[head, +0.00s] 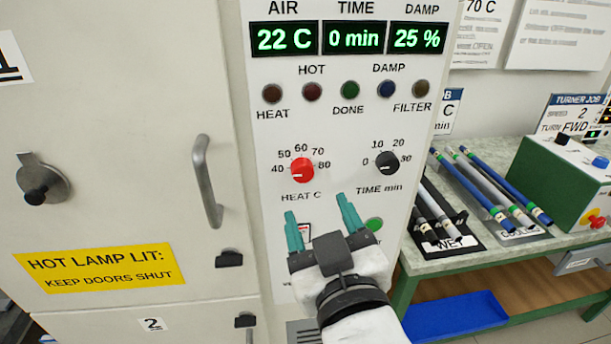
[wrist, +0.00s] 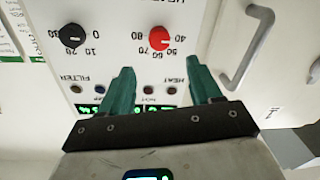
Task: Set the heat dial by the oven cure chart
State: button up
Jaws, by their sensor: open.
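The red heat dial (head: 301,169) sits on the oven's control panel, with a scale from 40 to 80. Its white mark points left, near 40. My gripper (head: 316,207) is open and empty, its teal fingers just below the dial in the head view and apart from it. In the wrist view, which shows the panel upside down, the heat dial (wrist: 159,38) appears beyond the open fingertips (wrist: 160,65), roughly between them. The displays (head: 350,39) read 22 C, 0 min and 25 %. No sheet is readable as the whole oven cure chart.
The black time dial (head: 387,163) is right of the heat dial. A door handle (head: 207,182) juts out on the left. A green button (head: 374,224) lies beside my gripper. A bench (head: 420,262) with rods and a green box (head: 560,175) stands at right.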

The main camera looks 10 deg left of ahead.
aim_at(304, 174)
jog(key=p+x, duration=0.1)
jog(key=x, duration=0.8)
jog(key=shift+w+f, duration=0.1)
jog(key=shift+w, duration=0.15)
jog(key=shift+c, duration=0.4)
jog(key=c, duration=1)
jog(key=shift+o, duration=0.2)
